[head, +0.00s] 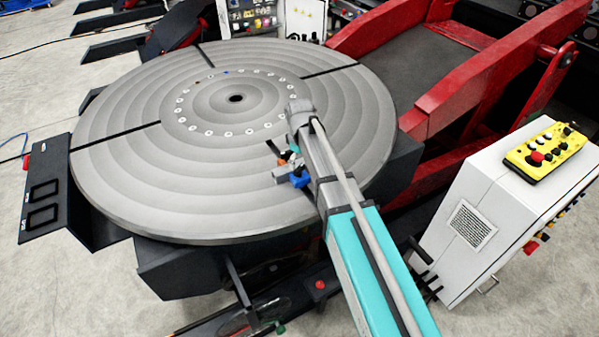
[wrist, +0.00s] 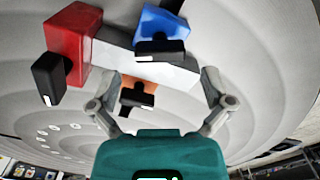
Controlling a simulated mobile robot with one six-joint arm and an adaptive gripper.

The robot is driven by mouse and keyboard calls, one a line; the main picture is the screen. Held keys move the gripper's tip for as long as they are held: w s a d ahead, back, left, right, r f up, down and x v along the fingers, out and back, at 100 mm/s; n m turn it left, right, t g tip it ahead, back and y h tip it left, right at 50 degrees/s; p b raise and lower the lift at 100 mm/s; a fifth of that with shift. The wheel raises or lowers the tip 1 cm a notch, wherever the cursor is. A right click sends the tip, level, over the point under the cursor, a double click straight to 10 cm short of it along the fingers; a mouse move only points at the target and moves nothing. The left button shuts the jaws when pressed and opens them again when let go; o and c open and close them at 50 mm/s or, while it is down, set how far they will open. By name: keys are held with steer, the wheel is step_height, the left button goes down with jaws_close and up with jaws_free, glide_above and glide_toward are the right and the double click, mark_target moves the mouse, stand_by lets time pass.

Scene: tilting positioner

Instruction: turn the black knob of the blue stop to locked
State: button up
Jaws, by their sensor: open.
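The blue stop (wrist: 163,24) shows at the top of the wrist view, attached to a pale grey bar (wrist: 185,72). Its black knob (wrist: 160,48) faces my gripper and carries a small white mark low on its left. In the head view the blue stop (head: 300,180) is on the near right of the round table, partly hidden by my arm. My gripper (wrist: 160,78) is open and empty, its fingers spread on either side of the bar. The knob lies beyond the fingertips, between their lines. I cannot tell whether the fingers touch anything.
An orange block with a black knob (wrist: 138,95) sits between my fingers, close to the palm. A red block (wrist: 72,40) with another black knob (wrist: 48,78) is at the bar's left end. The grey grooved table (head: 120,190) is otherwise mostly clear. A white control cabinet (head: 500,210) stands right.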

mark_target(300, 167)
steer(key=shift+f+b, duration=1.35)
steer(key=shift+f, duration=0.3)
steer(key=c, duration=1)
steer(key=shift+c, duration=0.2)
steer(key=shift+m, duration=2.7)
